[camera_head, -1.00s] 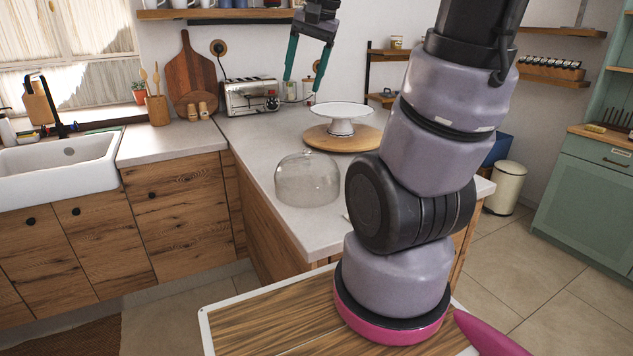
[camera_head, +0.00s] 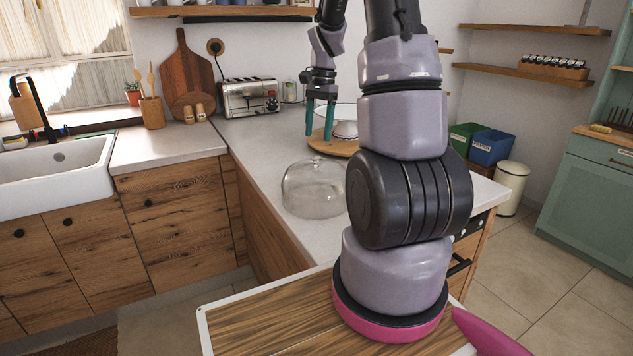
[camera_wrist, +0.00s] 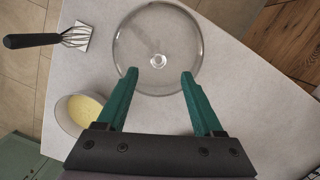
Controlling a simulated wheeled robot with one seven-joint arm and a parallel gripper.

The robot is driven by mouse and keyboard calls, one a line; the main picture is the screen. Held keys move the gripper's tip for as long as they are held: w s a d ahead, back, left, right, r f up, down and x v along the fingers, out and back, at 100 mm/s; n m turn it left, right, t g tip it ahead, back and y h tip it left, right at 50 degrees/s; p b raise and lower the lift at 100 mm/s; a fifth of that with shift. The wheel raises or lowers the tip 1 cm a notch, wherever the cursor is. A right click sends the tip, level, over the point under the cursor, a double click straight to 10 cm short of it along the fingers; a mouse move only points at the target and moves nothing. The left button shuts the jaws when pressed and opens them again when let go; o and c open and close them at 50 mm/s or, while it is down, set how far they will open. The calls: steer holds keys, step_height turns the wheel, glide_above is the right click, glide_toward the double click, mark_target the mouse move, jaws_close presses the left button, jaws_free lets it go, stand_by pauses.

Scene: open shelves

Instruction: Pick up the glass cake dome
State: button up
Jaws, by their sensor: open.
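The glass cake dome (camera_head: 314,190) is a clear, rounded cover with a small knob on top. It sits on the light counter near the counter's left edge. In the wrist view the dome (camera_wrist: 158,30) shows from above as a clear circle, with its knob (camera_wrist: 158,61) near the middle. My gripper (camera_head: 318,136) has green fingers pointing down and is above and behind the dome in the head view. In the wrist view my gripper (camera_wrist: 159,76) is open and empty, its fingertips on either side of a line to the knob. It appears apart from the dome.
A toaster (camera_head: 250,97) stands at the back.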

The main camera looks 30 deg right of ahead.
mark_target(317, 157)
steer(key=f, duration=0.6)
steer(key=shift+s+a+f, duration=0.25)
steer(key=shift+f, duration=0.05)
steer(key=shift+c, duration=0.2)
jaws_close()
